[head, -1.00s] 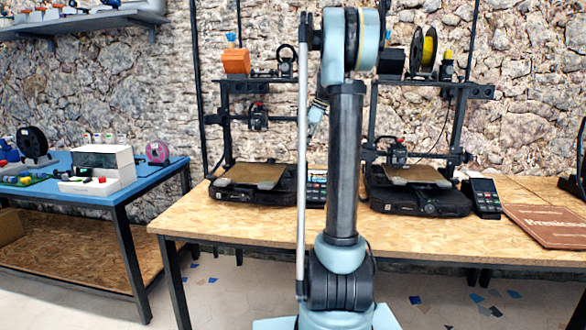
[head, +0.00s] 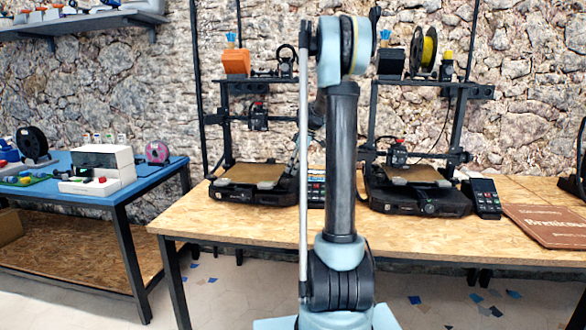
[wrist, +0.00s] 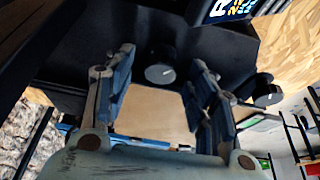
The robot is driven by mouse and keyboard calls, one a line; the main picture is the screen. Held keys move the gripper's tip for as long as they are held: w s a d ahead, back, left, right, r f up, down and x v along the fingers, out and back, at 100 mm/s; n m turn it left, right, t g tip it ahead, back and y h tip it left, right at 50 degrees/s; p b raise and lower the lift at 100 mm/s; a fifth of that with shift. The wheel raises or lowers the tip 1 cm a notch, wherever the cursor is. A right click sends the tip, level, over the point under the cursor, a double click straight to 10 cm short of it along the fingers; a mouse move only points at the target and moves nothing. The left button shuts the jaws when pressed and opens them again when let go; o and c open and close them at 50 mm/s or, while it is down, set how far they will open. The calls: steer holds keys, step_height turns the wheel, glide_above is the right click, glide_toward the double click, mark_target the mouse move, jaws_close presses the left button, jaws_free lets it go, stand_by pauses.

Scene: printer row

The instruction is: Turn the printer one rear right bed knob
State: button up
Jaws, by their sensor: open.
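Two black printers with tan beds stand on the wooden bench in the head view, one on the left (head: 250,185) and one on the right (head: 418,190). I cannot tell which is printer one. My gripper (wrist: 162,70) is open in the wrist view, its two blue-padded fingers apart. A dark round knob with a light face (wrist: 160,75) shows between the fingertips, under a black printer part. I cannot tell whether the fingers touch it. A second similar knob (wrist: 267,94) lies to the right, beyond the right finger. In the head view my arm hides the gripper.
A printer screen (wrist: 230,9) is close above in the wrist view. A control panel (head: 484,196) and a brown board (head: 548,226) lie right on the bench. A blue table (head: 140,190) with small items stands left.

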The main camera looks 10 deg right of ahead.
steer(key=c, duration=1.1)
steer(key=shift+o, duration=0.2)
steer(key=m, duration=0.2)
steer(key=m+t, duration=0.1)
steer(key=m, duration=0.1)
steer(key=shift+s+t+h, duration=0.2)
steer(key=shift+t+h, duration=0.1)
steer(key=shift+h, duration=0.1)
steer(key=shift+s+a+m+t+h, duration=0.1)
steer(key=shift+m+t+h, duration=0.25)
steer(key=shift+m, duration=0.95)
steer(key=shift+a+m+t+h, duration=0.1)
steer(key=shift+m+t+h, duration=0.2)
steer(key=shift+m, duration=1)
